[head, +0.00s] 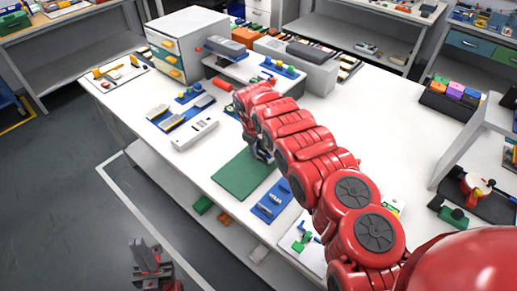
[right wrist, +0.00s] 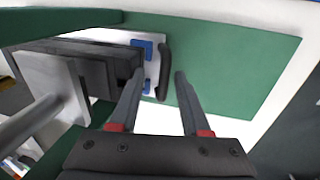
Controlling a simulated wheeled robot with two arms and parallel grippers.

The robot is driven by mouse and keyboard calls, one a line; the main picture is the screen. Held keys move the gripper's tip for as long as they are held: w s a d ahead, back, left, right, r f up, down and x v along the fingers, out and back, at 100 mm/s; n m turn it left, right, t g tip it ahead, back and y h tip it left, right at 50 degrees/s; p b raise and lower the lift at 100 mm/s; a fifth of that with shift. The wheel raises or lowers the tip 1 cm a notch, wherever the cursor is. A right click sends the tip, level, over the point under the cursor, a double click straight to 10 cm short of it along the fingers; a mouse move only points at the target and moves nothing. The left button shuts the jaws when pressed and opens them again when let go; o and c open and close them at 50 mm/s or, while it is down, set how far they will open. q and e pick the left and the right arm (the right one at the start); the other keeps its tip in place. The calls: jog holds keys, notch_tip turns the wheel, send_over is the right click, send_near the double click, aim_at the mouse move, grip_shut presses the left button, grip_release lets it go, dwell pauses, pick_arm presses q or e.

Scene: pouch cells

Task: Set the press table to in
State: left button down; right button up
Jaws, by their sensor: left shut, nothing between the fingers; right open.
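In the right wrist view a dark grey press body (right wrist: 95,65) stands at the left, with a pale plate (right wrist: 152,45) bearing blue pieces beside it. A black upright handle (right wrist: 163,72) is at the plate's outer edge. My right gripper (right wrist: 160,75) is open, with the handle showing between its fingertips; contact cannot be told. In the head view my right gripper (head: 259,150) is low over the worktable, by the green mat (head: 240,178), and my right arm hides the press. My left gripper (head: 146,247) is shut and empty, off the worktable's front edge.
The white worktable (head: 405,140) has clear room right of my arm. A white device (head: 195,133) and a blue tray (head: 271,200) lie near the mat. A drawer cabinet (head: 185,45) stands at the back left. A shelf with tools is at the right.

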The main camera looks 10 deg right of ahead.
jog(key=shift+a, duration=0.1)
notch_tip(320, 180, up, 17)
jog(key=s+a+p, duration=0.1)
jog(key=s+a, duration=0.1)
jog(key=shift+a, duration=0.3)
dwell(0.3)
dwell(0.4)
